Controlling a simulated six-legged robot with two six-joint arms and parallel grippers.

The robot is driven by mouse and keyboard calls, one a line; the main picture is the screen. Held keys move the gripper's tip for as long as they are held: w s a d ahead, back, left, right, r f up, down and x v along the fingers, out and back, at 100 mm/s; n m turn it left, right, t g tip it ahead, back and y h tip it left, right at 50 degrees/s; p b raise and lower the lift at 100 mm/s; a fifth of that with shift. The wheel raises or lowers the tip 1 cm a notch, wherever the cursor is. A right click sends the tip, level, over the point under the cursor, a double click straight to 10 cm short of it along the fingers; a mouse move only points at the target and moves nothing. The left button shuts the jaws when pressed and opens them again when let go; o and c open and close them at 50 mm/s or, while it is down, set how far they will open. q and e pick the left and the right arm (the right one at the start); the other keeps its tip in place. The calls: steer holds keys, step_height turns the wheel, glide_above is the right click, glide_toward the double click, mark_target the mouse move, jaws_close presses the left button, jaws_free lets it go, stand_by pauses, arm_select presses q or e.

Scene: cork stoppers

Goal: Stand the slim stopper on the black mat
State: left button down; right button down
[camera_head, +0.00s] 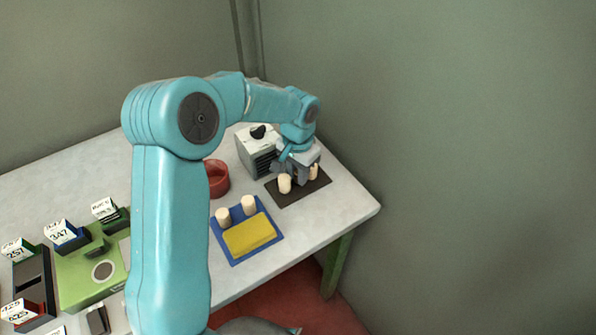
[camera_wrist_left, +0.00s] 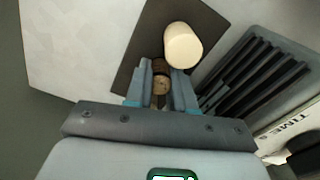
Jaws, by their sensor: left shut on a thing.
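My left gripper (camera_head: 304,174) is over the black mat (camera_head: 298,195). In the left wrist view its two fingers (camera_wrist_left: 161,92) are shut on a slim brown stopper (camera_wrist_left: 161,80), which lies between them over the mat (camera_wrist_left: 136,66). In the head view the slim stopper (camera_head: 314,171) shows partly beside the gripper. I cannot tell whether its lower end touches the mat. A thicker cream stopper (camera_head: 285,184) stands on the mat close to the gripper; it also shows in the left wrist view (camera_wrist_left: 183,45). My right gripper is not in view.
A grey vented box (camera_head: 257,152) with a black knob stands just left of the mat. A red round dish (camera_head: 216,178) is farther left. A blue tray (camera_head: 237,259) holds a yellow pad (camera_head: 249,233) and two pale stoppers. The table edge lies right of the mat.

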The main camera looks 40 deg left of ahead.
arm_select(q)
steer(key=shift+f, duration=0.25)
steer(key=c, duration=1)
jaws_free()
steer(key=shift+o, duration=0.2)
steer(key=shift+r, duration=0.1)
steer(key=shift+r, duration=0.2)
step_height(320, 180, up, 12)
